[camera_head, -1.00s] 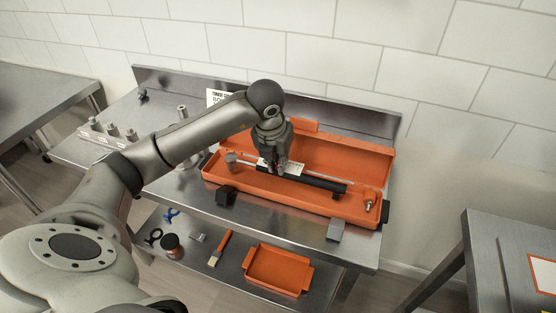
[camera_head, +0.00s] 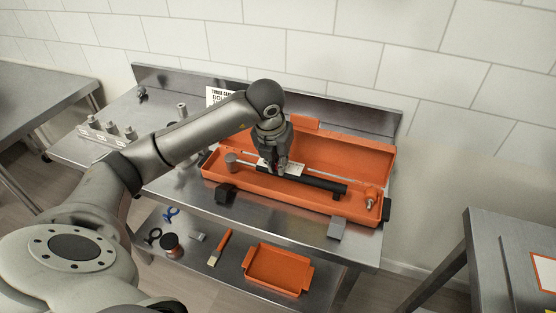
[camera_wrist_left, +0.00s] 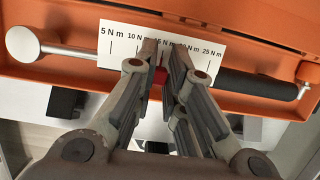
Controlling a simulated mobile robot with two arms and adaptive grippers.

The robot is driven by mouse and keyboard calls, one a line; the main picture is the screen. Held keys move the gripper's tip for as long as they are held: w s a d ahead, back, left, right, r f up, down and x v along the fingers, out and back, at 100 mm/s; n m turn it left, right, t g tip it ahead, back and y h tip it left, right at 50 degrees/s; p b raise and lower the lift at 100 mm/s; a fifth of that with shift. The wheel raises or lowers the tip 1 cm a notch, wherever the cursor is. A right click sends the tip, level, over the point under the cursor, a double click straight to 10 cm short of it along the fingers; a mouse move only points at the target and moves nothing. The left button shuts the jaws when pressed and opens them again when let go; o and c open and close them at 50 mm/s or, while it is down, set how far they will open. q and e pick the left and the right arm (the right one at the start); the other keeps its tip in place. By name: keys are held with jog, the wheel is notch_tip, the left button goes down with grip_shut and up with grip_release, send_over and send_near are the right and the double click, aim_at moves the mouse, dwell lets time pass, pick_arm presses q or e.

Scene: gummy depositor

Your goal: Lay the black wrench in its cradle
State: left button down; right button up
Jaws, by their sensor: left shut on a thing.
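The black wrench has a black handle (camera_head: 318,184), a silver shaft and a round silver head (camera_head: 231,161). It lies lengthwise along the open orange case (camera_head: 285,201). In the left wrist view its head (camera_wrist_left: 22,43) is at the left and its handle (camera_wrist_left: 256,84) at the right. My left gripper (camera_head: 274,168) points down and is shut on the wrench near its middle, with a red part (camera_wrist_left: 159,76) between the fingers. The fingers hide the middle, and I cannot tell whether the wrench touches the cradle. My right gripper is not in view.
A white scale card (camera_wrist_left: 118,40) marked in N m stands behind the shaft. Dark blocks (camera_head: 226,194) and a grey block (camera_head: 337,228) sit at the case's front. The lower shelf holds an orange tray (camera_head: 276,270) and a brush (camera_head: 219,248). A steel table stands at right.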

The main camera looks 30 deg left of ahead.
pick_arm(q)
jog(key=c, duration=1.4)
grip_release()
jog(key=shift+c, duration=0.2)
jog(key=shift+f, duration=0.1)
jog(key=v, duration=1.2)
